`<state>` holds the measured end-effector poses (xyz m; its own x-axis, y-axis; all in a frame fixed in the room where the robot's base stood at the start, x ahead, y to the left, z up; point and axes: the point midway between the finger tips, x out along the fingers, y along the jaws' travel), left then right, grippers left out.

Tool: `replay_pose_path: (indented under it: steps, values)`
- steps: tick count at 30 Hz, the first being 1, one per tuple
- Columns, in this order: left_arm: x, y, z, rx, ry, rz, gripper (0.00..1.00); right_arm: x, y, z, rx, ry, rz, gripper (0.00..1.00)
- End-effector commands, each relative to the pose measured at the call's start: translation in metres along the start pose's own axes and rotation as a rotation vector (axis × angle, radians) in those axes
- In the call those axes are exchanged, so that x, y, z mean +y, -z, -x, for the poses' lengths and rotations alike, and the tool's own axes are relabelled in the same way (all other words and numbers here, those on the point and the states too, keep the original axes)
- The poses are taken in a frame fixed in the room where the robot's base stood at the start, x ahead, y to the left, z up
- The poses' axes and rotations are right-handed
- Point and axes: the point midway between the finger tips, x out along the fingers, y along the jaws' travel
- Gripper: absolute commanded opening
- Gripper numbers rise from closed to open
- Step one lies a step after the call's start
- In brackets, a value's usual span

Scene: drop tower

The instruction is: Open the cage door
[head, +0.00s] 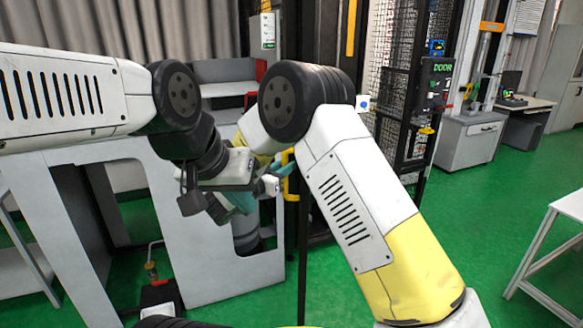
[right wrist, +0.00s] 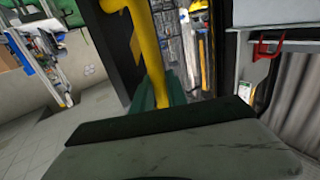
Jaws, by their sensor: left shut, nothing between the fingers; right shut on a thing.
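A yellow bar handle (head: 291,184) stands on the dark frame of the cage door (head: 303,240), near the middle of the head view. My right gripper (head: 287,157) is mostly hidden behind my own right arm in the head view. In the right wrist view its green fingers (right wrist: 170,92) are shut around the yellow handle, seen there as a bent yellow bar (right wrist: 151,55). My left gripper (head: 257,191) is shut and empty, just left of the handle. How far the door stands open cannot be told, since my arms cover much of it.
Black mesh cage panels (head: 392,65) and a control box marked DOOR (head: 433,85) stand behind to the right. A grey-white machine housing (head: 210,275) is at left. A white table (head: 565,215) is at the right edge. Green floor is clear between.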

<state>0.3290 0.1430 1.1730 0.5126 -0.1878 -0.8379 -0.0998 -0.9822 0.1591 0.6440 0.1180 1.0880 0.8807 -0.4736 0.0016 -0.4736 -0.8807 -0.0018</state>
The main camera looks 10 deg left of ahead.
Motion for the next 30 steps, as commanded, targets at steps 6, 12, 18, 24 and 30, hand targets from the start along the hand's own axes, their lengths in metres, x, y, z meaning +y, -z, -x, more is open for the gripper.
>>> replay_pose_path:
  steps: [6,12,18,24,30]
  values:
    - [0.0001,0.0,0.0,0.0,0.0,0.0,0.0,-0.0001,-0.0008,0.0019,-0.002,0.001,0.003,0.0]
    - [0.0,-0.0001,0.0,0.0,0.0,0.0,0.0,-0.0001,-0.0014,0.0025,-0.003,0.002,0.003,0.0]
    - [0.0,0.0,0.0,0.0,0.0,0.0,0.0,0.0,-0.0013,0.0022,-0.003,0.001,0.003,0.4]
    - [0.0,0.0,0.0,0.0,0.0,0.0,0.0,0.0001,-0.0011,0.0016,-0.002,0.001,0.002,0.4]
    - [0.0,0.0,0.0,0.0,0.0,0.0,0.0,0.0008,-0.001,-0.001,-0.002,0.0,0.002,0.4]
